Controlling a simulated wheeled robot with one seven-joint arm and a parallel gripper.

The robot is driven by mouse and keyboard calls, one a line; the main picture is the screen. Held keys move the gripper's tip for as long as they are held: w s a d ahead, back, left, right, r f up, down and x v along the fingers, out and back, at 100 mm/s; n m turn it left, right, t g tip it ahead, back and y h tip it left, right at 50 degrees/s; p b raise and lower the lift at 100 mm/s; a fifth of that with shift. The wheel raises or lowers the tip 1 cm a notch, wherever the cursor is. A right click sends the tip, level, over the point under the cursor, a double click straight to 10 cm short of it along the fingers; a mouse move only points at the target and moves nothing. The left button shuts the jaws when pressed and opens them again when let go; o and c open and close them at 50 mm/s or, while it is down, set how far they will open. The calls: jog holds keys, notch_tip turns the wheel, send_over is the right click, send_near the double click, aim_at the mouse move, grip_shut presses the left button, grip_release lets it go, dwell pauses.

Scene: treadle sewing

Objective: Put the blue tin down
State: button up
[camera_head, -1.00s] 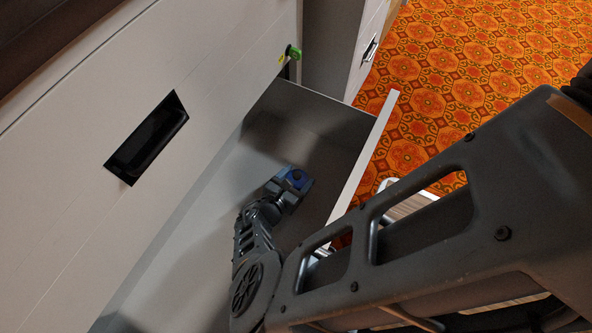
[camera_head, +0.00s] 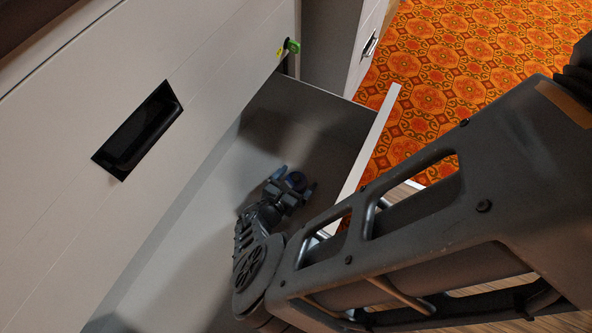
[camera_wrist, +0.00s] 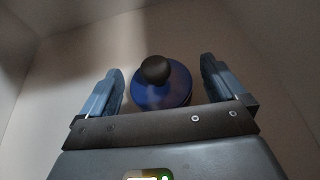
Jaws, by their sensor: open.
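The blue tin (camera_wrist: 176,82), round with a dark knob on top, stands on the drawer floor in the wrist view. My gripper (camera_wrist: 163,82) is open, with one blue finger on each side of the tin and a visible gap to each. In the head view my gripper (camera_head: 293,182) is down inside the open drawer (camera_head: 314,130), and the tin (camera_head: 295,180) shows as a small dark blue patch between the fingers. The tin's lower part is partly hidden by my gripper's palm in the wrist view.
A white cabinet face with a dark recessed handle (camera_head: 138,130) is at the left. A green-headed key (camera_head: 292,46) sticks out above the drawer. Drawer floor around the tin looks clear.

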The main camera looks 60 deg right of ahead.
jog(key=shift+r, duration=0.15)
jog(key=p+v, duration=0.2)
jog(key=v, duration=1)
